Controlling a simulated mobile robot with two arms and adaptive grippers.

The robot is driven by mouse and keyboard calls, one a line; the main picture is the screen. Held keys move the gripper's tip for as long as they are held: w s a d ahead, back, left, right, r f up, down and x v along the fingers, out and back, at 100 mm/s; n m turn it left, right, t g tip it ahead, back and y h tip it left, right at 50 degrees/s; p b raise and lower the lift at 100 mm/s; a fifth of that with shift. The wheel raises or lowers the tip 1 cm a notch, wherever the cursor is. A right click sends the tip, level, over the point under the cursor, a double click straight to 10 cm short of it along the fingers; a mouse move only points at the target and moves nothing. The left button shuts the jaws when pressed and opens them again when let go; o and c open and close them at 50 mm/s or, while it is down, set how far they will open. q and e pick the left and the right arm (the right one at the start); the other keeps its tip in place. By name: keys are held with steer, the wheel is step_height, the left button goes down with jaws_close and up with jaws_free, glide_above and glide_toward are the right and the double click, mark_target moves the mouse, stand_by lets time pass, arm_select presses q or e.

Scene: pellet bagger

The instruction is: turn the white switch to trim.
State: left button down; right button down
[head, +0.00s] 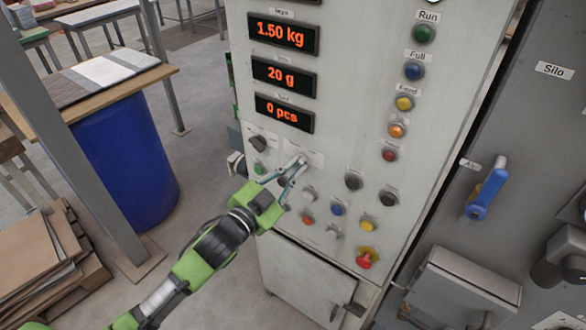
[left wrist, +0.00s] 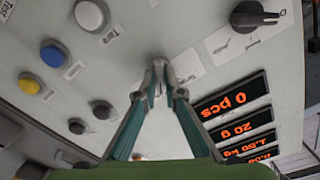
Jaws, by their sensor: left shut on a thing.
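My left gripper (head: 299,166) reaches the front of the light grey control panel (head: 350,100) from the lower left. In the left wrist view its two fingertips (left wrist: 160,72) meet on a small pale switch (left wrist: 159,61), shut on it. The fingertips cover most of this white switch, so its exact angle cannot be told. A white label plate (left wrist: 187,66) lies beside it; its words are hidden or too small to read. My right gripper is in neither view.
A black rotary knob (head: 257,142) sits left of the fingertips. Buttons surround the arm, including a blue one (head: 337,209) and a red mushroom button (head: 366,260) lower down. Red displays (head: 284,113) are above. A blue barrel (head: 125,160) stands at left.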

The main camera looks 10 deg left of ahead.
arm_select(q)
steer(key=shift+r, duration=0.1)
steer(key=c, duration=2.1)
jaws_free()
steer(key=shift+c, duration=0.2)
steer(key=shift+s, duration=0.1)
steer(key=v, duration=1.1)
steer(key=shift+s+a, duration=0.15)
steer(key=shift+s, duration=0.2)
